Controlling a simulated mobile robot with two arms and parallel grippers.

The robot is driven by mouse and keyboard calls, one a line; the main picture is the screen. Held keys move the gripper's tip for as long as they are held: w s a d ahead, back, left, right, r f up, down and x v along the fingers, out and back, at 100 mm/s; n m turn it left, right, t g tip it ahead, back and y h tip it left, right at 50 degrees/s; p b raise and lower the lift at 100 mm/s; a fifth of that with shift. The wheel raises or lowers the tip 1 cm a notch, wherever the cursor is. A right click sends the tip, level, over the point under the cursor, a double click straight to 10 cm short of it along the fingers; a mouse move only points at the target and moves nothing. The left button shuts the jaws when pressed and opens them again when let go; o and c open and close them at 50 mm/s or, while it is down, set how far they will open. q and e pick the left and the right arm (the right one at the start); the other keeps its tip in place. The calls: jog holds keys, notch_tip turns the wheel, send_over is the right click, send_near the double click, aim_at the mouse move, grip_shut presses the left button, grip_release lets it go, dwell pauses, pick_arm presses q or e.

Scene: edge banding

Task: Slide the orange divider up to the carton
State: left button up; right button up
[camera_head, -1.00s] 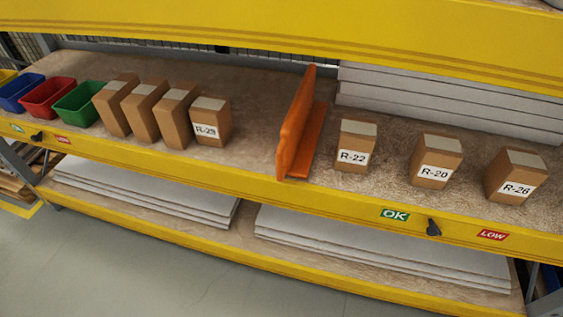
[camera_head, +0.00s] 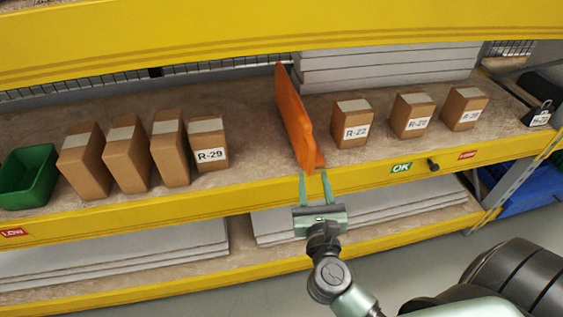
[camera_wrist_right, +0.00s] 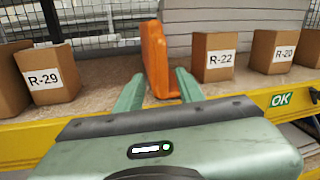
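The orange divider (camera_head: 296,122) stands upright on the shelf, between the carton labelled R-29 (camera_head: 209,146) on its left and the carton R-22 (camera_head: 351,124) on its right. Gaps show on both sides of it. My right gripper (camera_head: 315,176) is open at the shelf's front edge, its fingers apart in line with the divider's front end. The right wrist view also shows the divider (camera_wrist_right: 155,58) beyond and between the fingers (camera_wrist_right: 160,85). I cannot tell whether they touch it. My left gripper is not in view.
Several brown cartons stand left of R-29, then a green bin (camera_head: 28,178). Cartons R-20 (camera_head: 411,115) and another (camera_head: 464,108) stand right of R-22. White boards (camera_head: 385,66) lie behind. The yellow shelf edge (camera_head: 250,190) runs along the front.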

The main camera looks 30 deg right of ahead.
aim_at(312, 159)
jog(key=shift+w+d+r+m+p, duration=0.3)
jog(key=shift+w+d+m, duration=0.1)
jog(key=shift+w, duration=0.25)
jog(key=shift+w+d+r+m+p, duration=0.2)
jog(key=shift+w+d+r+m, duration=0.15)
jog(key=shift+w, duration=0.25)
jog(key=x, duration=0.3)
jog(key=shift+w+d+f+p, duration=0.15)
jog(key=shift+w+p, duration=0.15)
jog(key=shift+w, duration=0.05)
jog(key=shift+w+d, duration=0.2)
jog(key=shift+w, duration=0.25)
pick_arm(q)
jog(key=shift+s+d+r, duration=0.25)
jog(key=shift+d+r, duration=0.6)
pick_arm(e)
jog(key=shift+c, duration=0.4)
grip_shut()
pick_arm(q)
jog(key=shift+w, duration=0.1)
